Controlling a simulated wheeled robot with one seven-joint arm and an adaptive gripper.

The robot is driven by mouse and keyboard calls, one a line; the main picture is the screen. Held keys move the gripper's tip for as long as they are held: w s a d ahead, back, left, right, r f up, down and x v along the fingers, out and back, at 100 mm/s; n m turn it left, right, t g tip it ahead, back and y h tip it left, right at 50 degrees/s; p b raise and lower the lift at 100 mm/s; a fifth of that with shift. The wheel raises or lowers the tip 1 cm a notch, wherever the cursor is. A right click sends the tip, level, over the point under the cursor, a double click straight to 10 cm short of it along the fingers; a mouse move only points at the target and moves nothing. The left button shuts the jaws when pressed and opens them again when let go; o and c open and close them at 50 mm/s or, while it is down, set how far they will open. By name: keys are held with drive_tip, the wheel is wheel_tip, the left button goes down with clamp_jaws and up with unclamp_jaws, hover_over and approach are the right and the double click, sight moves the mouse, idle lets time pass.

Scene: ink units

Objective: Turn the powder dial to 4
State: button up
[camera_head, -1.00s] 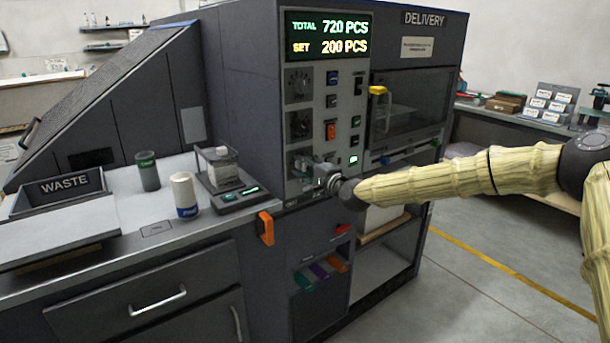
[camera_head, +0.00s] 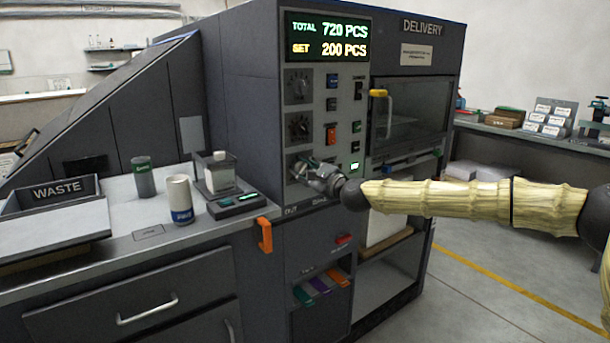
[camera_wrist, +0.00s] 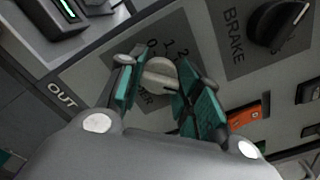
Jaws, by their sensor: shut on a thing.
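The powder dial (camera_wrist: 161,75) is a pale grey knob on a dark plate, with the digits 0, 1 and 2 visible around it. Its label is mostly covered, only the last letters show. My gripper (camera_wrist: 158,82) has its teal-padded fingers on either side of the knob and is shut on it. In the head view my gripper (camera_head: 312,170) is at the lowest dial of the control panel (camera_head: 318,120) and hides most of it. I cannot tell which digit the knob points to.
The black brake dial (camera_wrist: 277,22) sits beside the powder dial. An orange switch (camera_head: 331,135) and several buttons are close to the right.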

drive_tip(key=shift+d, duration=0.1)
idle(0.3)
drive_tip(key=o, duration=1)
drive_tip(key=shift+o, duration=0.2)
drive_tip(key=shift+s, duration=0.1)
drive_tip(key=v, duration=1.1)
drive_tip(key=shift+s+d, duration=0.25)
